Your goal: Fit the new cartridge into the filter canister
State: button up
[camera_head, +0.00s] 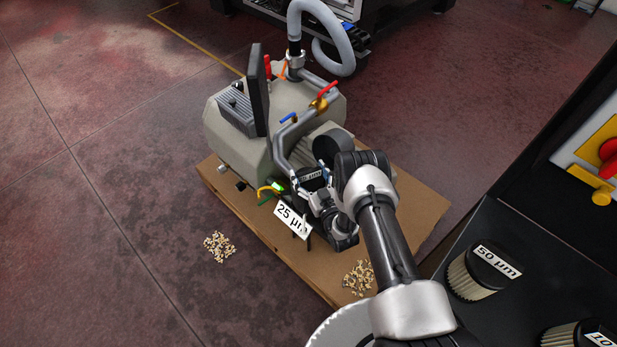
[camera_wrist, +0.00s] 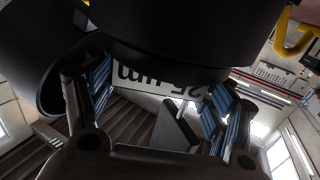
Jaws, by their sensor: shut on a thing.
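My gripper (camera_head: 314,184) is at the side of the grey pump, shut on a dark cartridge (camera_head: 312,174) with a small pale label. In the wrist view, the blue-padded fingers of my gripper (camera_wrist: 160,100) stand on either side of a white label reading 25 µm (camera_wrist: 160,82), upside down. A black round body (camera_wrist: 190,35) fills the top of that view. A dark round part, seemingly the filter canister (camera_head: 331,147), is just beyond my gripper on the pump. My arm and gripper partly cover it, so I cannot tell how far the cartridge is inside.
A white 25 µm sign (camera_head: 290,219) is at the pump's near side. The pump (camera_head: 232,125) stands on a brown board (camera_head: 415,200) with pellet piles on and beside it. A 50 µm cartridge (camera_head: 484,270) and another cartridge (camera_head: 580,336) stand on the dark surface at lower right.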

jog(key=shift+r, duration=0.2)
jog(key=shift+f, duration=0.1)
jog(key=shift+f, duration=0.15)
jog(key=o, duration=1.7)
